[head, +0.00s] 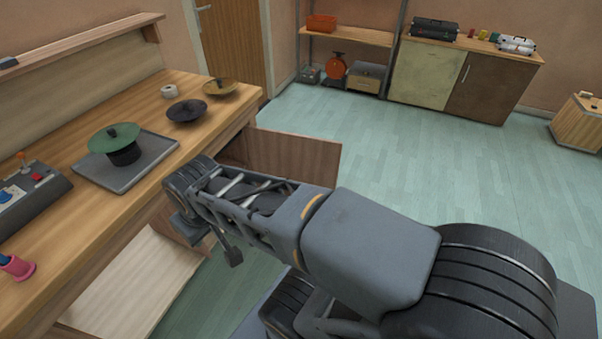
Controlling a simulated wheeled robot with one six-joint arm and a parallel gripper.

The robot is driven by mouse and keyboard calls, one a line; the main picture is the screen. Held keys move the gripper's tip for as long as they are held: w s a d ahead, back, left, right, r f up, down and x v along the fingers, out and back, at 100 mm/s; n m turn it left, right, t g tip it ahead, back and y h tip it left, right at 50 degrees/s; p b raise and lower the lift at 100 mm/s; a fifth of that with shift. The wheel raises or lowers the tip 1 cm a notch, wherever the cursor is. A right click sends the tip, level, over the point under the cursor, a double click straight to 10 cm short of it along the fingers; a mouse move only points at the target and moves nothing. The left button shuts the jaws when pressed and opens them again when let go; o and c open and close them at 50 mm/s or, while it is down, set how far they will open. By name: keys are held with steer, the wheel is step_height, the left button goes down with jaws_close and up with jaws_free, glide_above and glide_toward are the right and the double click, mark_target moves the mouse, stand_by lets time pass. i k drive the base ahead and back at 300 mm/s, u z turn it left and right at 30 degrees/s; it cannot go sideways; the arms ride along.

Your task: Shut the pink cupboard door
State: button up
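No door in the head view is plainly pink. A pinkish-brown wooden panel (295,157) stands out from under the far end of the left workbench, like an open cupboard door. My arm covers its lower part. A paler wooden panel (130,285) shows low under the bench front; I cannot tell if it is a door or the cupboard's inside. My gripper (212,243) is at the end of my arm, beside the bench's front edge and to the left of the pinkish-brown panel. It is mostly hidden by my wrist, and its opening cannot be made out.
The workbench (60,225) carries a grey tray (150,165) with a green disc (114,138), dark and tan dishes, a tape roll and a control box (32,195). A cabinet with pale and dark doors (490,85) stands at the back. The green floor (420,150) between is clear.

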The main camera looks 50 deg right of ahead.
mark_target(310, 160)
steer(key=k, duration=0.45)
steer(key=z, duration=2.45)
steer(key=i, duration=4.25)
steer(key=u, duration=4.45)
steer(key=i, duration=0.5)
steer(key=z, duration=0.1)
